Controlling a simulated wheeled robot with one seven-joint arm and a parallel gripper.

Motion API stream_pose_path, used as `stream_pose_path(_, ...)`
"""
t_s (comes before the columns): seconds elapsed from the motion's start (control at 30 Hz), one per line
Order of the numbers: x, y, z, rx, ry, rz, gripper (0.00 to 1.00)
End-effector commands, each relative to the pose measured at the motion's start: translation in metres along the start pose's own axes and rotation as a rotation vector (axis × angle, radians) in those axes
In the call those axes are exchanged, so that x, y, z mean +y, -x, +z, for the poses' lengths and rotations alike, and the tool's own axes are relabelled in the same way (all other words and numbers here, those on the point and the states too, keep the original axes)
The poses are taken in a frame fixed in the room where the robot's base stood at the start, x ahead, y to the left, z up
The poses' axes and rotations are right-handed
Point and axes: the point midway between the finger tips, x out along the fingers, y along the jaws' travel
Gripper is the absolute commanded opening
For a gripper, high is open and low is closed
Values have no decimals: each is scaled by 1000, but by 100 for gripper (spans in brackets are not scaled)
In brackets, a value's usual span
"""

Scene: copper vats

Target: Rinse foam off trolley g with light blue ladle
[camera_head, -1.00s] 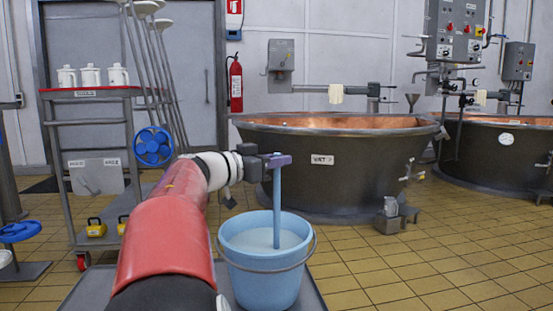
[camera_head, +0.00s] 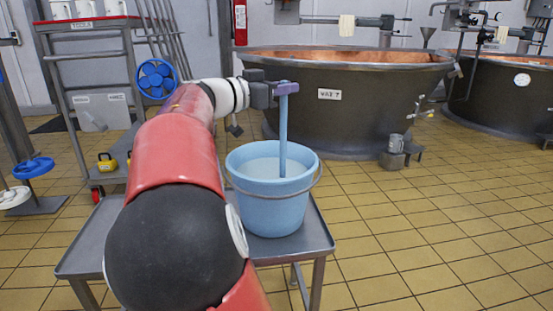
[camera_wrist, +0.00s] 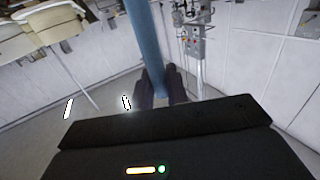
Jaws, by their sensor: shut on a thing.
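My gripper (camera_head: 286,89) is shut on the top of the light blue ladle (camera_head: 283,135), whose handle stands nearly upright. The handle also shows between my fingers in the wrist view (camera_wrist: 147,42). The ladle's lower end is inside a light blue bucket (camera_head: 268,210) of pale liquid, and its bowl is hidden. The bucket stands on a grey metal table or trolley (camera_head: 318,236). A taller trolley (camera_head: 88,27) with a red-edged top stands at the left. I cannot read which one is trolley g, and I see no clear foam on either.
A large copper-lined vat (camera_head: 375,110) stands behind the bucket, with a second vat (camera_head: 505,100) at the right. A blue wheel-shaped thing (camera_head: 156,79) is beside the taller trolley. A yellow item (camera_head: 107,162) sits on its lower shelf. Tiled floor at the right is clear.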

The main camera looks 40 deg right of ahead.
Motion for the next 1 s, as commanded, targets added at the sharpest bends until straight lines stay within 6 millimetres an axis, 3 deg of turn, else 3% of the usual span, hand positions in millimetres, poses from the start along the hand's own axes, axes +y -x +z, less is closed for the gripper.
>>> stream_pose_path(0.27, 0, 0, -13, 0, -1, 0, 0)
stream_pose_path(1.0, 0, 0, -160, 2, -2, 1, 0)
